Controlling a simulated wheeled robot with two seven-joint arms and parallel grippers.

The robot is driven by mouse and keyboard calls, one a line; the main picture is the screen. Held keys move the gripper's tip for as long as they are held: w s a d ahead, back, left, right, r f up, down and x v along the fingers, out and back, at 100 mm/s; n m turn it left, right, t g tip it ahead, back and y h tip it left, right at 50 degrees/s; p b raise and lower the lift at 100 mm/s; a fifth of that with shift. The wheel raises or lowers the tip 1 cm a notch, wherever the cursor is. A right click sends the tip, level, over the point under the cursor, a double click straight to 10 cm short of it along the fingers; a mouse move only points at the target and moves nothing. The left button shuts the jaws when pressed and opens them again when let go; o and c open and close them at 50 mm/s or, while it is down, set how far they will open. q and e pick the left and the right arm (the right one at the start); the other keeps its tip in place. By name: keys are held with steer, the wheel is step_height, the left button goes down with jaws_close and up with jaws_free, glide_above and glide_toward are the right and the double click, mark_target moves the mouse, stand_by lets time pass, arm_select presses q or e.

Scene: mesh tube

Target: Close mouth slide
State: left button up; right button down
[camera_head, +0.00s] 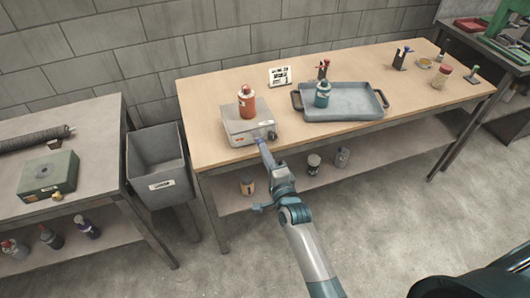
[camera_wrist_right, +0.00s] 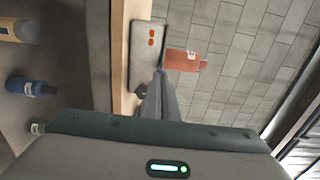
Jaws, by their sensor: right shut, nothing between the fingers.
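I cannot make out a mouth slide for certain. A long dark ribbed tube (camera_head: 32,139) lies on the left table, cut off by the picture's left edge; it may be the mesh tube, and no slide shows on it. My right gripper (camera_head: 262,145) is shut and empty at the front edge of the wooden table, just before the grey scale-like box (camera_head: 233,126). In the right wrist view its fingers (camera_wrist_right: 158,78) point at this box (camera_wrist_right: 137,60). Touching or apart, I cannot tell. My left gripper is not in view.
A red bottle (camera_head: 246,107) stands on the grey box. A blue-grey tray (camera_head: 345,103) with a teal bottle (camera_head: 322,97) is to its right. A grey bin (camera_head: 157,165) stands between the tables. A green box (camera_head: 48,174) sits on the left table (camera_head: 98,125).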

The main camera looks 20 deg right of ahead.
mark_target(261, 142)
steer(key=shift+w+b, duration=0.55)
steer(key=shift+w, duration=1.4)
steer(key=shift+r, duration=0.25)
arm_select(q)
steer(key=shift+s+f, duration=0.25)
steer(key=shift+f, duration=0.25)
arm_select(e)
steer(key=shift+r, duration=0.1)
